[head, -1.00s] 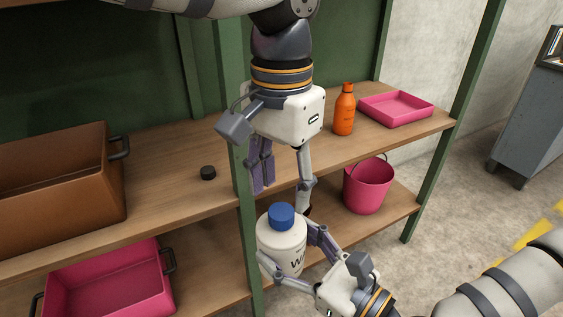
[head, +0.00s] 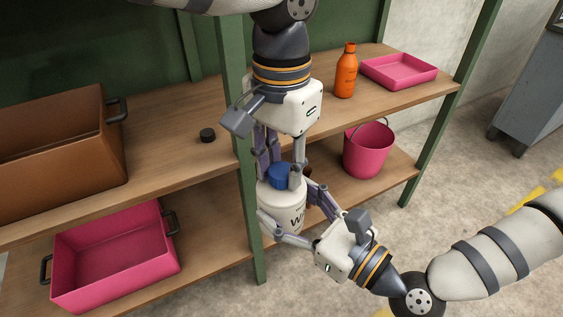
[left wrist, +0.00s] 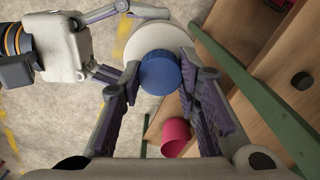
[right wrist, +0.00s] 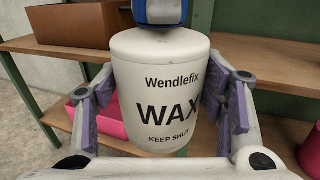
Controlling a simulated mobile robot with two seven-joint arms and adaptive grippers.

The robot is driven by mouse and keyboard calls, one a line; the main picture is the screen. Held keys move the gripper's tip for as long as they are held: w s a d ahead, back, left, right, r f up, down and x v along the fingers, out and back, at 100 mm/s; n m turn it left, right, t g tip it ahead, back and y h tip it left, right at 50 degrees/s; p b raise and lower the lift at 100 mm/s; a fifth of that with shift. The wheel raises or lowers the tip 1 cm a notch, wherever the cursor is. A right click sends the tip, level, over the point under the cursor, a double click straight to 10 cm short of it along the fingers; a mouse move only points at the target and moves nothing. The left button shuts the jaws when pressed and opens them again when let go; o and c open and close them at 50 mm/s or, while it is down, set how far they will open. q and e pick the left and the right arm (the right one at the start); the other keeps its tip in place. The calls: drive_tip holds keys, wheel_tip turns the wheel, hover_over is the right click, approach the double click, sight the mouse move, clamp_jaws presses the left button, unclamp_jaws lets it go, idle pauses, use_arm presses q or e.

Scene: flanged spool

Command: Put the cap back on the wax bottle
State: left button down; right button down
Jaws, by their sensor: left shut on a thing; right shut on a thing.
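The white wax bottle (head: 283,205) is upright, held off the shelves in front of the green post. My right gripper (head: 287,202) is shut around its body from both sides; its "WAX" label faces me in the right wrist view (right wrist: 165,110). The blue cap (head: 280,176) sits at the bottle's top. My left gripper (head: 282,172) comes down from above and is shut on the cap, one finger on each side, as the left wrist view (left wrist: 160,75) also shows. The thread under the cap is hidden, so I cannot tell how tight it is.
A small black cap (head: 207,135) lies on the upper shelf, left of the post (head: 250,200). A brown crate (head: 60,150), an orange bottle (head: 346,72) and a pink tray (head: 400,70) stand there too. Below are a pink crate (head: 115,260) and a pink bucket (head: 367,150).

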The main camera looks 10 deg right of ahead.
use_arm(q)
drive_tip(key=c, duration=1.1)
unclamp_jaws()
wheel_tip(320, 180, up, 12)
drive_tip(key=shift+r, duration=0.1)
